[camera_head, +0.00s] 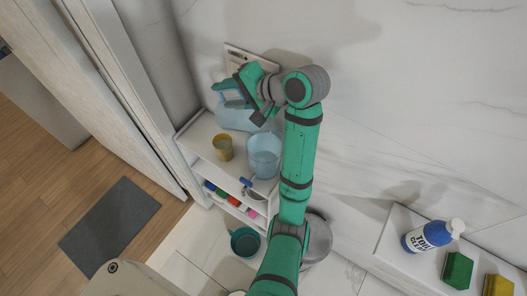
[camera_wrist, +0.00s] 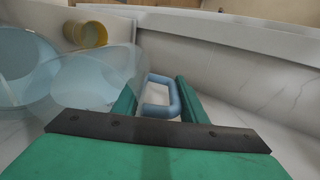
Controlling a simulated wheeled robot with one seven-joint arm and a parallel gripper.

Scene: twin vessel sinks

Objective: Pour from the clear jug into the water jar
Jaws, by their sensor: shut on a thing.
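My gripper (camera_head: 240,87) is shut on the handle of the clear jug (camera_head: 236,117), a pale blue see-through vessel at the back of the white shelf unit. In the wrist view, the blue handle (camera_wrist: 160,97) sits between my green fingers, and the jug body (camera_wrist: 100,78) lies to the left. The water jar (camera_head: 264,152), a pale see-through cylinder, stands upright on the shelf top, in front and to the right of the jug. It appears beyond the jug in the wrist view (camera_wrist: 22,52). I cannot tell the liquid level in either vessel.
An amber cup (camera_head: 223,147) stands left of the water jar. The marble wall is close behind my arm.

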